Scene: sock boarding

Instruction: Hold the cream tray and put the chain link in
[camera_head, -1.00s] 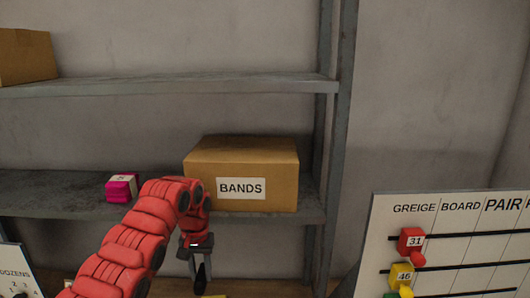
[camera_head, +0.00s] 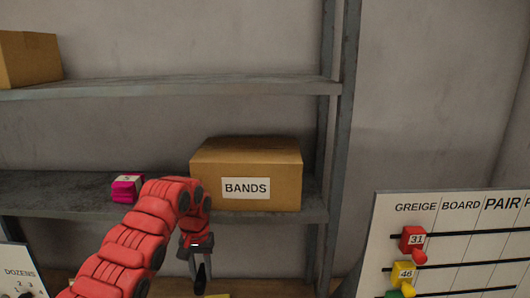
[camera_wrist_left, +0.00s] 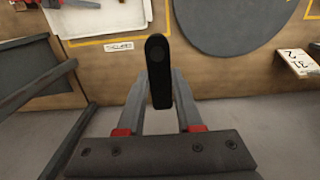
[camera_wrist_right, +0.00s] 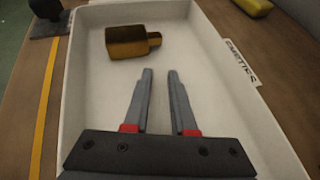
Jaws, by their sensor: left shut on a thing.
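My left gripper (camera_head: 201,270) is shut on a black flat piece with a rounded end, probably the chain link. The cream tray (camera_wrist_right: 82,75) fills much of the right wrist view. A brass block with a narrow neck (camera_wrist_right: 127,42) lies in it near the far wall. My right gripper (camera_wrist_right: 160,75) is open and empty over the tray floor, close to the brass block. It does not show in the head view.
In the left wrist view, a pale tray (camera_wrist_left: 80,28) stands at the top left and a grey disc (camera_wrist_left: 232,20) lies at the top. A shelf holds a BANDS box (camera_head: 246,172) and a magenta bundle (camera_head: 127,188). A board with coloured tags (camera_head: 465,245) stands at right.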

